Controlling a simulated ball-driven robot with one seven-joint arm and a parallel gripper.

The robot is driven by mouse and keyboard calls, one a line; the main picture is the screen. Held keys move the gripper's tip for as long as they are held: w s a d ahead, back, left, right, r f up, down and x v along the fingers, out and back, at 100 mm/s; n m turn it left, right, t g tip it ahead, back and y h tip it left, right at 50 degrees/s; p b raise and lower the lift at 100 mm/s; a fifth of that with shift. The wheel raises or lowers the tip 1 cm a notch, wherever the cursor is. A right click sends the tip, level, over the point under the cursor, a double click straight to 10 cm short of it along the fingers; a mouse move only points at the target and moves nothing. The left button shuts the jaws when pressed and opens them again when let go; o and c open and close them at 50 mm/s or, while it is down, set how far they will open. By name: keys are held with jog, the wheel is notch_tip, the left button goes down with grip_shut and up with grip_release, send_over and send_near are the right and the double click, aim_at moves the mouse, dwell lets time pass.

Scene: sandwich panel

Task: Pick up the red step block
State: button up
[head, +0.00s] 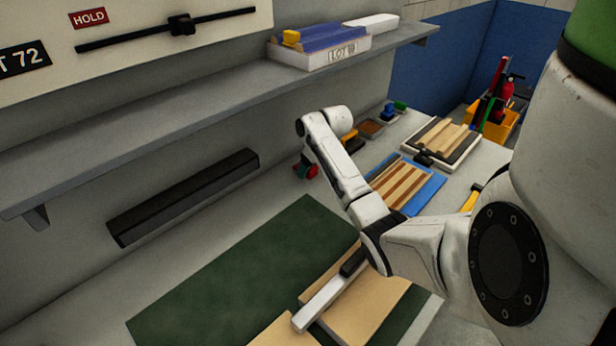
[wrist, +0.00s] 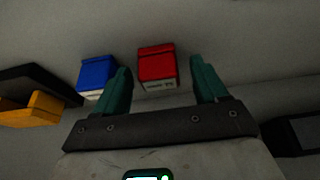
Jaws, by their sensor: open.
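The red step block (wrist: 157,66) shows in the wrist view, between and beyond the two teal fingertips. Its front has a pale label-like patch. My gripper (wrist: 160,69) is open, with one finger to the left of the block and one to the right, and nothing is held. In the head view my arm reaches down at the back of the bench, where a small red thing (head: 312,171) shows beside the teal of the fingers. Most of my gripper is hidden there by the arm.
In the wrist view a blue block (wrist: 97,74) stands just left of the red one. A yellow-and-black thing (wrist: 40,105) lies further left. In the head view the shelf (head: 215,98) overhangs the bench; a black bar (head: 185,197) is on the wall, and a green mat (head: 235,270) lies in front.

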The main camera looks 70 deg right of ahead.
jog(key=c, duration=1.1)
jog(key=shift+o, duration=0.2)
jog(key=shift+r, duration=0.15)
